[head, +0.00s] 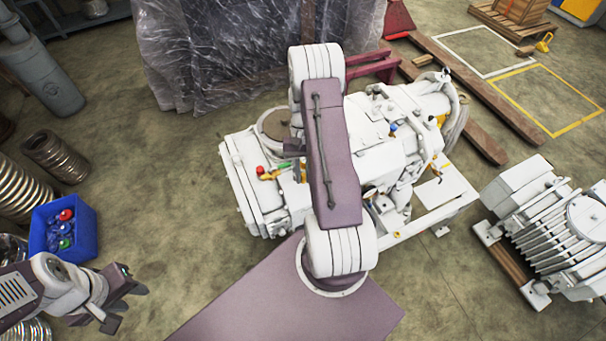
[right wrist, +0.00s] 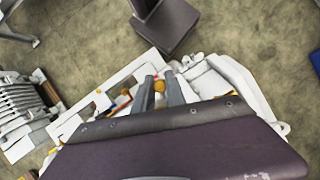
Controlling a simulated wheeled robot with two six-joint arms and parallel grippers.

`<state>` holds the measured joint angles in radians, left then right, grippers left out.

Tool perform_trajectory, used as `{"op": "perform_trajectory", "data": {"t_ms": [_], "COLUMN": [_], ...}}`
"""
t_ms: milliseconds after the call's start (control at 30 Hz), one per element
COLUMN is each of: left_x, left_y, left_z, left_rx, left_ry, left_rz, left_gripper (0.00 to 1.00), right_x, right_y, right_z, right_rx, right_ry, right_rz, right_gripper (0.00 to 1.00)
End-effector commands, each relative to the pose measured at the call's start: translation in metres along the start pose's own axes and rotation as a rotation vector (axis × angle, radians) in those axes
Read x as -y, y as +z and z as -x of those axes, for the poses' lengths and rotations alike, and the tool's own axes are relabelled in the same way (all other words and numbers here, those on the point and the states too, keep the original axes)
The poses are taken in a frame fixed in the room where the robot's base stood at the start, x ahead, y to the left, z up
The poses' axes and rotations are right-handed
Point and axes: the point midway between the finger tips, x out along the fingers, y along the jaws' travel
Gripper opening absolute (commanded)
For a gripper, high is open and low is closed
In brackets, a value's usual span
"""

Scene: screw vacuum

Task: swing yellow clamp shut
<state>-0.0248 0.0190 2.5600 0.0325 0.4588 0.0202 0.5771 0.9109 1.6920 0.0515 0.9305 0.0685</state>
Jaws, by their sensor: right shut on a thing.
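The white vacuum pump machine (head: 375,150) stands in the middle of the head view. In the right wrist view, my right gripper (right wrist: 160,88) is shut on the yellow clamp (right wrist: 159,87), which shows as a small rounded yellow piece between the fingers. A small red piece sits just beyond it. In the head view, my right arm covers most of this area; a yellow part (head: 303,170) shows beside the arm, and the fingers are hidden. How far the clamp has swung cannot be told. My left gripper (head: 127,304) is open and empty at lower left, away from the machine.
A red and green valve (head: 265,173) is on the machine's left side. A blue bin (head: 63,228) with coloured parts stands on the left floor near my left gripper. A ribbed white unit (head: 550,225) stands at right.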

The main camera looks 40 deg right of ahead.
Motion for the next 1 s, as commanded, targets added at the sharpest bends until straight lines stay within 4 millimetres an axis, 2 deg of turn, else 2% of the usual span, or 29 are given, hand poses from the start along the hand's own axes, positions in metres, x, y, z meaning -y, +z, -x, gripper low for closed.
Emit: {"op": "perform_trajectory", "data": {"t_ms": [33, 100, 467, 567, 800, 1000], "left_x": [0.0, 0.0, 0.0, 0.0, 0.001, 0.001], "left_y": [0.0, 0.0, 0.0, 0.001, 0.003, 0.003], "left_z": [0.001, 0.001, -0.003, -0.011, -0.025, -0.027], "left_rx": [0.0, 0.0, 0.0, 0.0, 0.0, 0.0], "left_ry": [0.0, 0.0, 0.0, 0.0, 0.0, 0.0], "left_rz": [0.0, 0.0, 0.0, 0.0, 0.0, 0.0], "left_gripper": [0.36, 0.36, 0.36, 0.36, 0.36, 0.36], "right_x": [0.0, 0.0, 0.0, 0.0, 0.0, -0.001], "right_y": [-0.002, -0.001, -0.002, -0.004, -0.003, -0.001], "right_z": [0.003, 0.002, 0.005, 0.021, 0.073, 0.092], "right_rx": [-0.008, -0.007, -0.005, -0.01, -0.01, -0.005], "right_ry": [0.0, 0.0, 0.0, -0.001, 0.0, 0.0], "right_rz": [0.001, 0.001, 0.0, 0.0, 0.001, 0.0], "right_gripper": [0.19, 0.38, 0.38, 0.38, 0.38, 0.38]}}
